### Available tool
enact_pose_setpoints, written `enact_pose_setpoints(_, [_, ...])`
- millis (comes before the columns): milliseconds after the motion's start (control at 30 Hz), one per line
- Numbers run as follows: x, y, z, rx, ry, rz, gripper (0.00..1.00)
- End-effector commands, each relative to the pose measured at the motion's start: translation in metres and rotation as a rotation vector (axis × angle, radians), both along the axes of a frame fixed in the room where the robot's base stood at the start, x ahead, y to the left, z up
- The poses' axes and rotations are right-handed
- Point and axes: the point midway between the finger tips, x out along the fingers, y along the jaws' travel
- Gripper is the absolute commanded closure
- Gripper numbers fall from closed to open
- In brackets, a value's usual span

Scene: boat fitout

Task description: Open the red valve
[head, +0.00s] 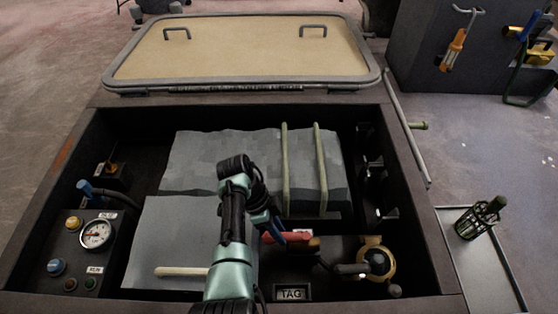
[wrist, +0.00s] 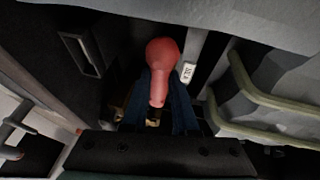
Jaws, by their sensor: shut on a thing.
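The red valve's handle (head: 292,237) is a red lever low inside the open hatch, left of a round brass fitting. In the wrist view the red handle (wrist: 162,62) has a rounded, bulbous end and runs down between my fingers. My gripper (head: 276,230) reaches down into the hatch at the handle. In the wrist view the blue fingers of my gripper (wrist: 162,98) stand on both sides of the handle, shut on it. The valve body is mostly hidden behind my gripper and the handle.
Grey padded blocks (head: 250,150) with pale straps (head: 286,170) lie behind my gripper. A gauge panel (head: 95,234) stands at left. A brass round fitting (head: 376,262) with a hose is at right. A TAG plate (head: 291,293) is at the front. The hatch lid (head: 240,50) lies open behind.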

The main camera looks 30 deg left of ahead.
Motion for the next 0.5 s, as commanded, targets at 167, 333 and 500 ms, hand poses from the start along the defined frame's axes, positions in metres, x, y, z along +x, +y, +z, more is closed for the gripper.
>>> enact_pose_setpoints(167, [0.0005,0.0005,-0.0006,0.004,-0.001,-0.001,0.44])
enact_pose_setpoints(333, [0.0005,0.0004,-0.0004,0.003,-0.002,0.0,0.43])
enact_pose_setpoints(500, [0.0005,0.0011,0.0024,0.003,-0.002,0.001,0.43])
